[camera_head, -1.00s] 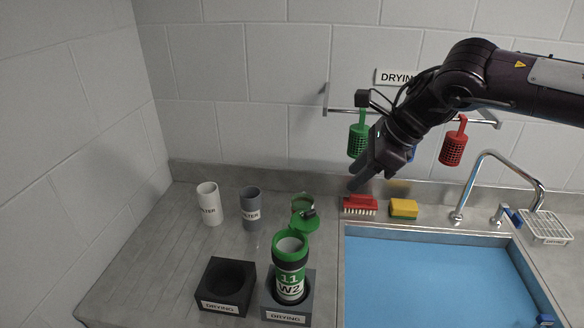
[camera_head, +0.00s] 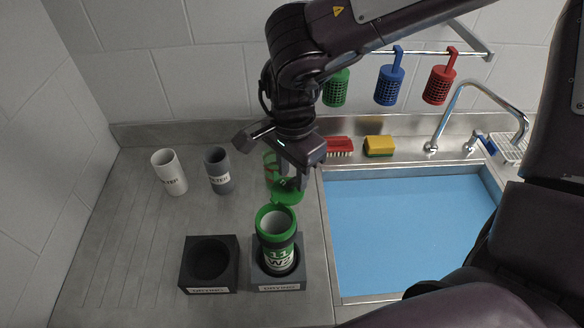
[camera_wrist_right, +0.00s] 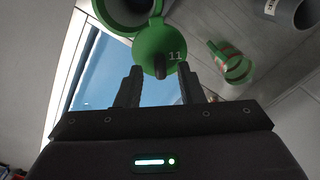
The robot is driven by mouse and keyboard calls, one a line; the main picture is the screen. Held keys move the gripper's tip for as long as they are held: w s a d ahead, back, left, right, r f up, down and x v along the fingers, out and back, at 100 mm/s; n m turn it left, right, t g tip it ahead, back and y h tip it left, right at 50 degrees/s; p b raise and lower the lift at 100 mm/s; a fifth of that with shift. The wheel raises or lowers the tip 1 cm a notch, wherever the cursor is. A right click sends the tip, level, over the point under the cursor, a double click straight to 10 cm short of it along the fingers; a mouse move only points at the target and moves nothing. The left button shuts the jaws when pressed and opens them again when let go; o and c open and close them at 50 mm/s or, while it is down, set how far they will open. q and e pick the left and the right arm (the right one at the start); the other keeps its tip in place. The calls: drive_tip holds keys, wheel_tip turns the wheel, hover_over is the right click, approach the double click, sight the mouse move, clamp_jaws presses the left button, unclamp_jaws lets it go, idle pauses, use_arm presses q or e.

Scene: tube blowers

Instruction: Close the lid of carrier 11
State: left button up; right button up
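Carrier 11 (camera_head: 278,254), a green and black tube labelled 11 and W2, stands upright in a dark drying block (camera_head: 278,282). Its green lid (camera_head: 287,192) is swung open at the back of the rim, and the mouth is uncovered. In the right wrist view the lid (camera_wrist_right: 160,44) carries the number 11 and a dark latch. My right gripper (camera_head: 298,182) is just above and behind the lid, and hides part of it. In the wrist view its fingers (camera_wrist_right: 160,76) are apart, with the lid's latch end between their tips; contact cannot be told. My left gripper is out of view.
An empty drying block (camera_head: 208,264) stands left of the carrier. A white tube (camera_head: 169,172) and a grey tube (camera_head: 218,170) stand behind. A green object (camera_head: 269,164) is partly hidden behind the lid. The blue sink (camera_head: 410,225) lies right; a brush and sponge (camera_head: 379,146) sit behind it.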

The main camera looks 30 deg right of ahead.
drive_tip(key=shift+f, duration=0.65)
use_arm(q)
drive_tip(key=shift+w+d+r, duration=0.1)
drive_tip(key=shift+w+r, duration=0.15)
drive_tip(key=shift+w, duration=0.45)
use_arm(e)
clamp_jaws()
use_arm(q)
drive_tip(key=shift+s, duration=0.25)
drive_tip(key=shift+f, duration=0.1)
